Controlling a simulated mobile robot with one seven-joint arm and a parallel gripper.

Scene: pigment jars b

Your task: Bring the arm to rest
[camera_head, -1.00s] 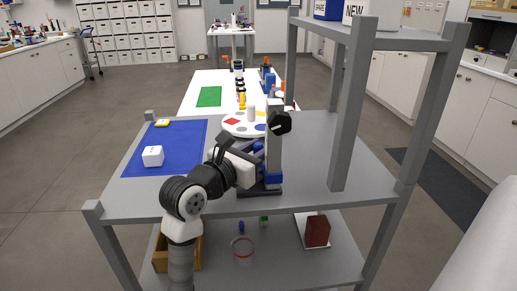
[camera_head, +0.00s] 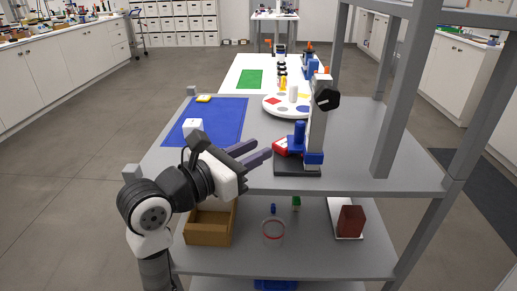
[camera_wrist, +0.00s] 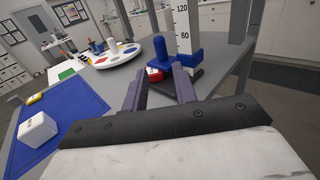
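My gripper (camera_head: 256,151) is open and empty, its two dark purple fingers apart and pointing right toward the upright stand in the head view. In the wrist view the fingers of my gripper (camera_wrist: 158,78) also stand apart with nothing between them. The grey upright stand (camera_head: 318,125) has a black knob, a blue slider and a dark base. A blue cylinder (camera_head: 298,137) and a red and white object (camera_head: 281,146) are at the stand, just beyond the fingertips. My arm is bent low at the near left edge of the table.
A blue mat (camera_head: 228,125) with a white cube (camera_head: 193,126) and a yellow block (camera_head: 204,98) lies left on the grey table. A white round palette (camera_head: 287,105) stands behind. Below are a wooden box (camera_head: 208,228) and a dark red block (camera_head: 351,221). Shelf posts rise at right.

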